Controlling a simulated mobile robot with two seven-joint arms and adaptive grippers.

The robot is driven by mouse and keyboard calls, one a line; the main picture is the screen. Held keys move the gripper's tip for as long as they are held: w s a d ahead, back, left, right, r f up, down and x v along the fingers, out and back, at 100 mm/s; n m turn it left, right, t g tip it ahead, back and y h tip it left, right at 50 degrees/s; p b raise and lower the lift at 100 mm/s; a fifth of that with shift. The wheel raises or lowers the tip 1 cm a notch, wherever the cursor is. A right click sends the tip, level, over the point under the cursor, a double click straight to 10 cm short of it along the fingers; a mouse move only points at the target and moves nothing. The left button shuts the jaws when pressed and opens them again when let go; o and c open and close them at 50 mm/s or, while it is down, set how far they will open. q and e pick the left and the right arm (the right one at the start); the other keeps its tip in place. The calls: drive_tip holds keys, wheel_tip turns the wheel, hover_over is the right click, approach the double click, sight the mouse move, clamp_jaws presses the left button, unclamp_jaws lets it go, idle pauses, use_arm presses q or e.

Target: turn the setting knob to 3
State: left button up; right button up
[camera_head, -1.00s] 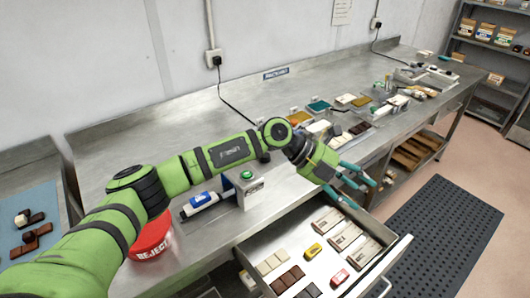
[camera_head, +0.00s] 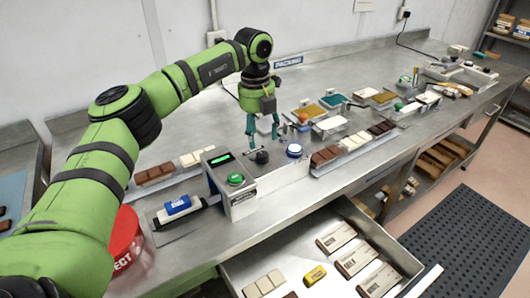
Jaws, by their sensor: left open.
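The setting knob appears to be the small dark knob (camera_head: 261,157) on the metal housing, between a green button (camera_head: 235,179) and a blue-white button (camera_head: 294,150). Its scale and pointer are too small to read. My left gripper (camera_head: 263,138) points straight down with its two teal fingers apart. It is empty, and its fingertips show just above the knob in the picture, apart from it. My right gripper is out of view.
Rows of chocolate pieces (camera_head: 328,154) lie right of the buttons, with coloured trays (camera_head: 334,100) behind. A blue-white tube (camera_head: 174,208) and a red reject bin (camera_head: 124,236) are at front left. An open drawer (camera_head: 326,245) juts out in front.

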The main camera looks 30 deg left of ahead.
sight(262, 154)
use_arm(q)
wheel_tip(262, 154, down, 4)
drive_tip(key=shift+w+d+f+p, duration=0.1)
drive_tip(key=shift+w+p, duration=0.05)
drive_tip(key=shift+p, duration=0.6)
wheel_tip(262, 154, down, 2)
drive_tip(key=shift+d+f, duration=0.1)
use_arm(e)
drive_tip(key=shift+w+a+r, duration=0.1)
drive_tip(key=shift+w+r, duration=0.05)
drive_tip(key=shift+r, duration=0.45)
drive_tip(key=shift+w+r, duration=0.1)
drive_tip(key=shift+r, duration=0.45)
use_arm(q)
drive_tip(key=c, duration=1.1)
drive_tip(key=shift+c, duration=0.3)
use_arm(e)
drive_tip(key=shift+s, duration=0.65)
